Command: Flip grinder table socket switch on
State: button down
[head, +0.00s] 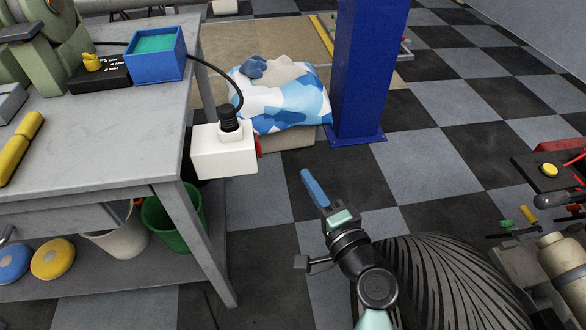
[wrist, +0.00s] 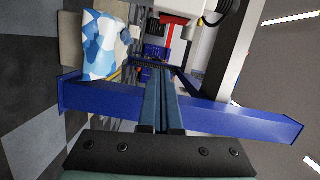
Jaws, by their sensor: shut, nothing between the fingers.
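The white socket box (head: 222,158) is fixed at the right end of the grey grinder table (head: 120,130). A black plug (head: 228,120) with a cable sits in its top. A red switch (head: 258,145) shows as a sliver on its right side; its position cannot be told. My gripper (head: 306,176) is shut and empty, to the right of the box and apart from it. In the wrist view the blue fingers (wrist: 159,75) are together, and the white box (wrist: 180,7) is at the top edge with a red part (wrist: 173,19) beneath it.
A blue post (head: 366,70) stands behind my gripper. A blue-and-white patterned bag (head: 285,100) lies left of it. A blue open box (head: 157,65) is on the table. Buckets (head: 178,212) stand below the table. Checkered floor is clear around my gripper.

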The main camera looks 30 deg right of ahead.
aim_at(258, 145)
jog(key=w+a+b, duration=0.1)
jog(key=w+a, duration=0.2)
jog(key=w, duration=0.7)
jog(key=shift+a+f, duration=0.3)
jog(key=shift+f, duration=0.05)
